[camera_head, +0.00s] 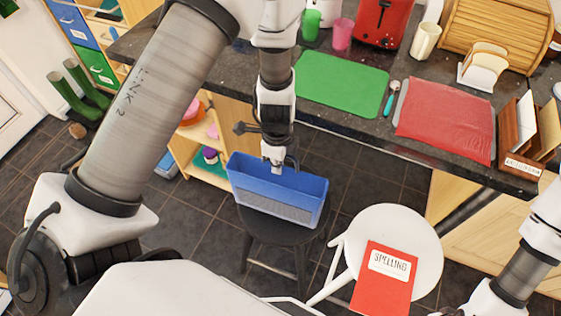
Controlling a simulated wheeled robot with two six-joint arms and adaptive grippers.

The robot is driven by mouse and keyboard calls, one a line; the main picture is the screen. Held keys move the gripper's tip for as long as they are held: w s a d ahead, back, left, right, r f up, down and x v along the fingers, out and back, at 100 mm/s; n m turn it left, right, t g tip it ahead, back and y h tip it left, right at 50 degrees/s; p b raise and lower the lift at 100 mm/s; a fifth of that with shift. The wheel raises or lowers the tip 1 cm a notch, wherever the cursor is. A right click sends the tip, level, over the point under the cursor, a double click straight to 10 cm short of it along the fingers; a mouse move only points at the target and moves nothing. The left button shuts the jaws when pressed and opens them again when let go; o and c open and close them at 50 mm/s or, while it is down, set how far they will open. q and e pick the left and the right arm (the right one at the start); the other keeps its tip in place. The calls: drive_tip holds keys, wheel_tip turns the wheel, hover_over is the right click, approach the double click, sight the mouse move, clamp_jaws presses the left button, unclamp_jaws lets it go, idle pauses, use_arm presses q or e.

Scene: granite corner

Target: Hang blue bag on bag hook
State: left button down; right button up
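The blue bag (290,190) looks like an open-topped blue box with a grey lower front. It rests on a dark stool (284,232) in the middle of the camera_head view. My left gripper (274,160) points down at the bag's far rim, with its tips over or against that rim. The fingers are small and partly hidden, so I cannot tell whether they grip it. My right arm comes in at the lower right, and its gripper is out of view. I make out no bag hook.
A dark counter (440,164) behind carries a green mat (340,84), a red mat (445,118) and a letter rack (527,135). A white stool (398,222) with a red spelling book (384,280) stands to the right. Shelves (208,170) and green boots (78,92) are left.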

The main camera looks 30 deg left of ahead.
use_arm(q)
drive_tip(key=shift+f, duration=0.25)
drive_tip(key=shift+s+d+r, duration=0.1)
drive_tip(key=shift+s+r, duration=0.1)
drive_tip(key=shift+s, duration=0.25)
drive_tip(key=c, duration=1.3)
unclamp_jaws()
drive_tip(key=shift+w, duration=0.2)
drive_tip(key=shift+s+r, duration=0.1)
drive_tip(key=shift+s, duration=0.05)
use_arm(e)
drive_tip(key=shift+s+d+f, duration=0.15)
drive_tip(key=shift+s+f, duration=0.1)
drive_tip(key=shift+f, duration=0.05)
drive_tip(key=shift+r, duration=0.1)
